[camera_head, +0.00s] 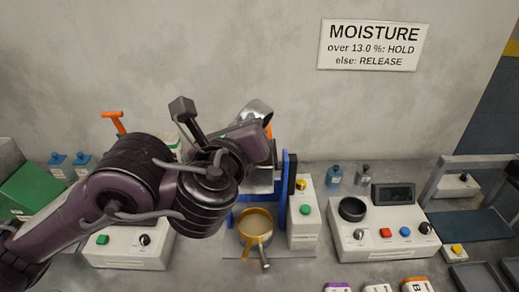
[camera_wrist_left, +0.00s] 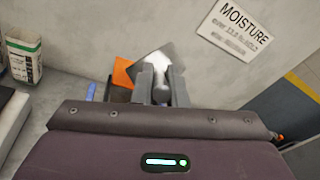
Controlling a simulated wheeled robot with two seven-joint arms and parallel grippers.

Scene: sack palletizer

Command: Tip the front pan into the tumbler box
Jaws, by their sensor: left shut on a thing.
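A grey metal pan (camera_head: 257,111) is held tilted in the air above the tumbler. It also shows in the wrist view (camera_wrist_left: 184,62), just beyond the fingertips. My left gripper (camera_wrist_left: 161,84) is shut on it, beside an orange part (camera_wrist_left: 122,72); in the head view my purple wrist hides the fingers. The tumbler box (camera_head: 262,181), grey metal in a blue frame (camera_head: 284,190), is below, partly hidden by my arm. Whether anything is leaving the pan cannot be seen. My right gripper is out of view.
A button box (camera_head: 304,212) stands right of the blue frame. A moisture meter console (camera_head: 384,228) with a black ring is further right. Another control box (camera_head: 128,246) and a green bin (camera_head: 35,190) are at left. The wall is close behind the table.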

